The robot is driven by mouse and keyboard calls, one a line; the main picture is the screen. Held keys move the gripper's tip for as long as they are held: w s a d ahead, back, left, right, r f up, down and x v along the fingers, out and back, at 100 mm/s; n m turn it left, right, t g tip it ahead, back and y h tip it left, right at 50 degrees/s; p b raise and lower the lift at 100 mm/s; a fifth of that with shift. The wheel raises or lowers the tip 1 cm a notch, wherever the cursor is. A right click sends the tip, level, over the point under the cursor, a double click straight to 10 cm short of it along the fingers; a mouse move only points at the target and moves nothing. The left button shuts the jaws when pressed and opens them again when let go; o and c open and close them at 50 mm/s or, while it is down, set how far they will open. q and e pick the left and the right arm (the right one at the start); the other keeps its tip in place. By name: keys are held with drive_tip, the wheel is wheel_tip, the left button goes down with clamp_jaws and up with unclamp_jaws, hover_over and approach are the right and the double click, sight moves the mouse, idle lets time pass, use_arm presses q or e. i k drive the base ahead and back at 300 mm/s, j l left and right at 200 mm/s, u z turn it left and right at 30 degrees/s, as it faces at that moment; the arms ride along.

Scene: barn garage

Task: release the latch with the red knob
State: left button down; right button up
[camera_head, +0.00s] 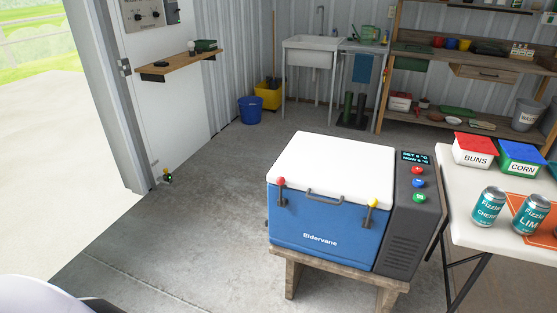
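A blue cooler box (318,224) with a closed white lid (338,168) stands on a low wooden bench (290,272). On its front left is a latch with a red knob (281,181), its dark lever hanging down beneath the knob. On its front right is a latch with a yellow knob (373,203). A grey handle (325,199) sits between them at the lid's front edge. Neither of my grippers shows in the head view.
A dark control panel with coloured buttons (418,183) is on the cooler's right side. A white table (480,235) on the right holds cans (488,207) and the BUNS (475,151) and CORN (520,159) containers. Concrete floor left of the cooler is clear.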

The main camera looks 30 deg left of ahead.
sight(280, 180)
drive_tip(key=i+j, duration=0.15)
drive_tip(key=j, duration=0.2)
drive_tip(key=i+j+z, duration=0.1)
drive_tip(key=j, duration=0.2)
drive_tip(key=i+j, duration=0.15)
drive_tip(key=j, duration=0.2)
drive_tip(key=i+j+z, duration=0.1)
drive_tip(key=j, duration=0.25)
drive_tip(key=i+j, duration=0.15)
drive_tip(key=j, duration=0.2)
drive_tip(key=z, duration=0.05)
